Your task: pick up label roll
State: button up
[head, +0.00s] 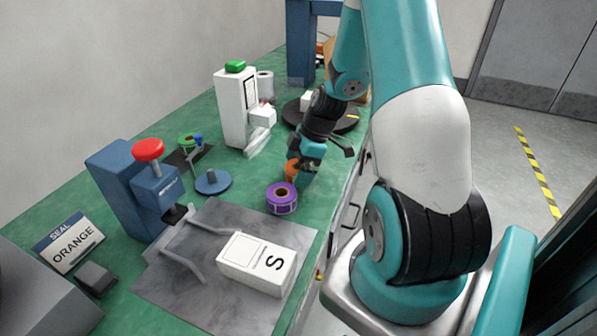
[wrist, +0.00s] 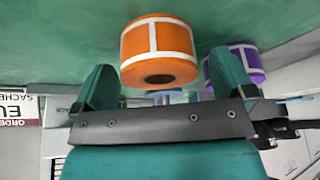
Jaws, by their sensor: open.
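An orange label roll (wrist: 160,50) with white label edges sits on the green bench. In the head view this orange roll (head: 291,170) is mostly hidden by my gripper (head: 306,172). In the wrist view my open gripper (wrist: 166,82) has one finger to each side of the orange roll, with the roll ahead of the palm. I cannot tell whether the fingers touch it. A purple label roll (head: 282,198) stands close by, nearer the bench front; in the wrist view this purple roll (wrist: 240,62) is just beyond the right finger.
A white box marked S (head: 255,262) lies on a grey mat (head: 205,300). A blue press with a red knob (head: 148,150) and a sign reading SEAL ORANGE (head: 72,245) stand left. A white label machine (head: 237,107) and a black turntable (head: 292,110) are behind.

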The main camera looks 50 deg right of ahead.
jog(key=shift+f, duration=0.2)
jog(key=c, duration=1)
jog(key=shift+r, duration=0.15)
